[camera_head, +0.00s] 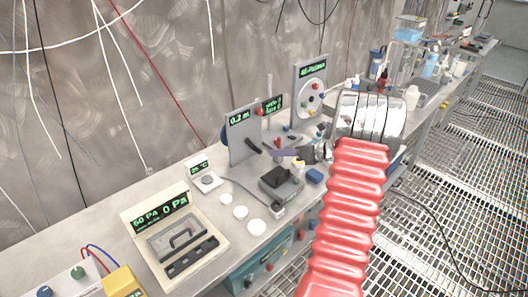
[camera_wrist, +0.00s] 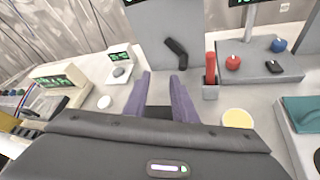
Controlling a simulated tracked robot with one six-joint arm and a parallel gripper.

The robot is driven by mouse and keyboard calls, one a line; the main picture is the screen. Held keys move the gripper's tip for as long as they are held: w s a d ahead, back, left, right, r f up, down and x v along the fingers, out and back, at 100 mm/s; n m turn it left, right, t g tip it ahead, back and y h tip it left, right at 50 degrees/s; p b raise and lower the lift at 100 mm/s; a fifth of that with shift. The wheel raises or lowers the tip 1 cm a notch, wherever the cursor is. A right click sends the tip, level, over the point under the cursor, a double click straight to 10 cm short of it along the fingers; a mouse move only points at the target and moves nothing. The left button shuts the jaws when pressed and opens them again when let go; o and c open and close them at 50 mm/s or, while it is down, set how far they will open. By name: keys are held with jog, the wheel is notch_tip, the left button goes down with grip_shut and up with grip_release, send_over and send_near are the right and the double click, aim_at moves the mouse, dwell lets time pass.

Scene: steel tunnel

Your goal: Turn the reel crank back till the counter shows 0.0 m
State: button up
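The reel stands on the bench as an upright grey panel (camera_head: 240,148), with a green-lit counter (camera_head: 239,119) reading 0.2 m. A blue rounded part shows behind its left edge. The black crank (camera_head: 253,146) is on the panel's front face. In the wrist view the crank (camera_wrist: 177,48) slants down to the right, ahead of my fingertips. My gripper (camera_head: 275,152) has purple fingers pointing at the panel. In the wrist view my gripper (camera_wrist: 161,76) is open, with bare bench between the tips. The crank appears clear of both fingers.
A red upright handle (camera_wrist: 210,70) in a grey holder stands right of the crank. A panel with a round dial (camera_head: 309,95) stands farther back. A pressure case (camera_head: 175,238), small display (camera_head: 198,167) and white discs (camera_head: 240,212) lie nearer. A black device (camera_head: 280,179) sits below my gripper.

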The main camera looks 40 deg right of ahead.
jog(key=d+m, duration=0.1)
jog(key=s+d+f, duration=0.1)
jog(key=d, duration=0.1)
jog(key=d+f+m+t+h, duration=0.1)
jog(key=shift+s+d+f+m, duration=0.15)
jog(key=shift+s+d+m, duration=0.15)
jog(key=shift+s+d, duration=0.1)
jog(key=shift+w+a, duration=0.1)
jog(key=shift+w, duration=0.1)
send_near(254, 147)
jog(key=w+f, duration=0.1)
jog(key=w, duration=0.1)
jog(key=w+a+f, duration=0.1)
jog(key=w+f, duration=0.1)
jog(key=shift+w+f, duration=0.1)
jog(key=shift+w, duration=0.15)
jog(key=shift+c, duration=0.3)
grip_shut()
jog(key=shift+d, duration=0.1)
